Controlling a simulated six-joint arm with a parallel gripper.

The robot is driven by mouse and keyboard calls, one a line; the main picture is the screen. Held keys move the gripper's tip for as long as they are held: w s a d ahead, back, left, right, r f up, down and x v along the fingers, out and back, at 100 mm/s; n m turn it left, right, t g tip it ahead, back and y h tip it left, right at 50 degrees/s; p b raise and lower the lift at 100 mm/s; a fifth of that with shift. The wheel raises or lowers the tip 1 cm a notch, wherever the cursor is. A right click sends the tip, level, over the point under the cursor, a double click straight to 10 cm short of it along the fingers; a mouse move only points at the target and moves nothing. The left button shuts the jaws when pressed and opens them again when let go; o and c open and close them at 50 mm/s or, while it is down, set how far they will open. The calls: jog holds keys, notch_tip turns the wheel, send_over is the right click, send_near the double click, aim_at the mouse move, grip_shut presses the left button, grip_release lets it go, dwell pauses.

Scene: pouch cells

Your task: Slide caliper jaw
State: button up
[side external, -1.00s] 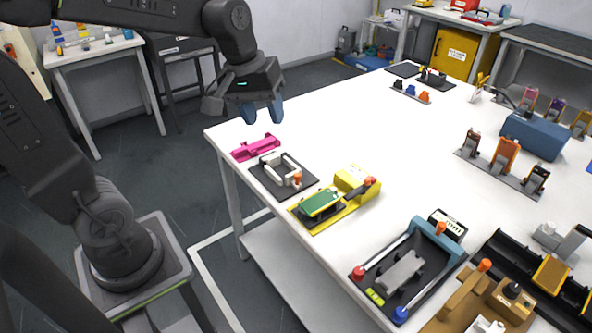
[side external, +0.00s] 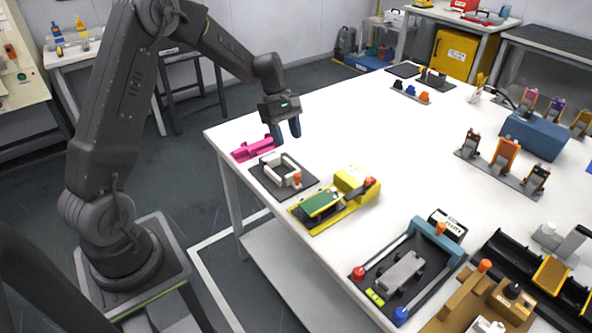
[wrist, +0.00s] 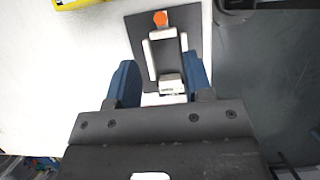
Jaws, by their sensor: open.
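A white U-shaped frame (side external: 274,162) with an orange knob (side external: 297,178) lies on a black plate (side external: 311,181) near the table's left edge. It looks like the caliper, but I cannot be sure. In the wrist view the frame (wrist: 152,62), its orange knob (wrist: 160,18) and a small block with a greenish display (wrist: 171,84) show ahead of my fingers. My gripper (side external: 286,136) points down above the table, just behind the frame and beside a pink fixture (side external: 252,149). Its two blue fingers (wrist: 159,72) are apart, with nothing visibly held. Contact with the block cannot be told.
A yellow fixture with a green pad (side external: 320,204) stands to the right of the frame. A blue-ended rail fixture (side external: 436,243) and a brown fixture (side external: 462,303) are nearer the camera. The table (side external: 350,130) is clear behind and right of my gripper.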

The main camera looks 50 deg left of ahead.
aim_at(297, 174)
jog(key=x, duration=1)
jog(key=shift+f, duration=0.25)
jog(key=shift+c, duration=0.4)
grip_shut()
